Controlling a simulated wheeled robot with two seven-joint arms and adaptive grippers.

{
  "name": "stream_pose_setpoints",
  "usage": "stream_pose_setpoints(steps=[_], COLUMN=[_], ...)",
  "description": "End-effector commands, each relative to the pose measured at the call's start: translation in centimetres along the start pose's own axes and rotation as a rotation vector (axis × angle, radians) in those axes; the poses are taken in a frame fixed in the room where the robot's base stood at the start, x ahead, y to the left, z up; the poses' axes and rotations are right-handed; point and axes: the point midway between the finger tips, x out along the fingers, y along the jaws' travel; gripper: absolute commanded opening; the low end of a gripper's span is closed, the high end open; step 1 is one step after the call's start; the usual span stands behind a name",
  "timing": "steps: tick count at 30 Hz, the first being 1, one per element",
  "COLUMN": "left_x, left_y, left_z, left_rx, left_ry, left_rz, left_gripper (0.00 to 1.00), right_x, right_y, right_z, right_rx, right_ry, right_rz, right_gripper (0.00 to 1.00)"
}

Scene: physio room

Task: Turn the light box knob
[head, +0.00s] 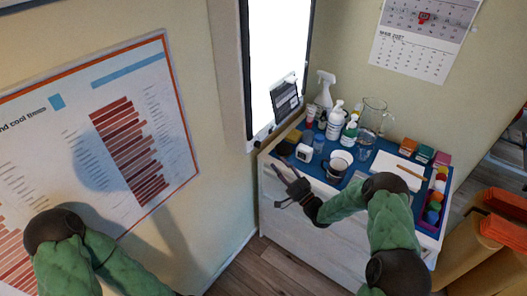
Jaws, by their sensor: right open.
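The light box (278,55) is a bright white panel with a dark frame on the wall, upper middle of the head view. A small spot (257,144) at its lower left corner may be its knob, but it is too small to be sure. My right gripper (281,184) is open and empty. It points left, in front of the cabinet's left end, below and to the right of that spot and apart from it. My left arm shows at the lower left; its gripper is out of view.
A white cabinet (300,236) with a blue top stands below the light box. It carries a spray bottle (324,90), a glass jug (373,115), a mug (338,164), a clipboard and several small bottles. A chart (125,130) hangs on the left wall. Orange-topped furniture stands at right.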

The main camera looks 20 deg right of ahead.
Motion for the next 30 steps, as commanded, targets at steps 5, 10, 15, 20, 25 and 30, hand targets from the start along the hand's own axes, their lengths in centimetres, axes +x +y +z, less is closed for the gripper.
stream_pose_setpoints(steps=[5, 10, 15, 20, 25, 30], left_x=[0.6, 1.1, 1.5, 1.6, 1.6, 1.6], left_y=[-0.2, -0.4, -0.5, -0.6, -0.6, -0.6], left_z=[0.0, 0.0, -0.1, -0.1, -0.1, -0.1], left_rx=[0.0, 0.0, 0.0, 0.0, 0.0, 0.0], left_ry=[0.0, 0.0, 0.0, 0.0, 0.0, 0.0], left_rz=[0.0, 0.0, 0.0, 0.0, 0.0, 0.0], left_gripper=[0.0, 0.0, 0.0, 0.0, 0.0, 0.0], right_x=[3.1, 6.1, 8.3, 9.3, 9.6, 9.6], right_y=[-0.1, -0.1, -0.1, -0.1, -0.1, -0.1], right_z=[0.1, 0.2, 0.1, 0.1, 0.1, 0.1], right_rx=[-0.002, -0.001, -0.001, 0.0, 0.001, 0.001], right_ry=[-0.001, -0.002, -0.002, -0.002, -0.002, -0.002], right_rz=[-0.004, -0.005, -0.003, -0.002, 0.0, -0.001], right_gripper=[0.42, 0.42, 0.42, 0.42, 0.42, 0.37])
